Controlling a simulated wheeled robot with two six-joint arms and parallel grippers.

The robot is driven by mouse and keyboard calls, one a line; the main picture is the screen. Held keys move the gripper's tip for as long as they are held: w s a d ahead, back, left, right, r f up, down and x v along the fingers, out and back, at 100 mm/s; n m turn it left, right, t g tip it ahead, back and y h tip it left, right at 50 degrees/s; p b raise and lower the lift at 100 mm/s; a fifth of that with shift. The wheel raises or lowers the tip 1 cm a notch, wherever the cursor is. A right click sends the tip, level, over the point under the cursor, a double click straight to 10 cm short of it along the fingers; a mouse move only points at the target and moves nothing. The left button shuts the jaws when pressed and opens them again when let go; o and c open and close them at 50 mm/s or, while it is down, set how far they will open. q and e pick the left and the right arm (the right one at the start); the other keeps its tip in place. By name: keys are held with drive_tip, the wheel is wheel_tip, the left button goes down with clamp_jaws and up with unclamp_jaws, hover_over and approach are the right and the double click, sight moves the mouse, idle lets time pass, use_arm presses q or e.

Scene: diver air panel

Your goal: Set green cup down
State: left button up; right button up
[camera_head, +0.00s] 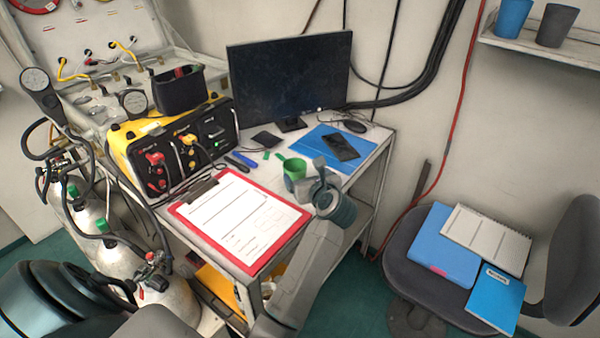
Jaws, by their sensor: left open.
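The green cup (293,167) stands upright on the desk (262,182), between the clipboard and the blue mat, near the desk's right side. My left gripper (308,178) is open right at the cup, on its near right side. Its grey fingers and wrist cover part of the cup's lower right. I cannot tell whether a finger touches the cup. My right gripper is not in view.
A red clipboard (181,210) lies at the desk's front. A blue mat (313,145) with a dark phone (341,146) lies behind the cup. A monitor (288,75) and a yellow case (123,134) stand further back. A chair (402,258) is at right.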

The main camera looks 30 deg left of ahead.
use_arm(q)
drive_tip(key=v, duration=0.3)
drive_tip(key=shift+s+d+r, duration=0.1)
drive_tip(key=shift+s+d, duration=0.05)
idle(0.4)
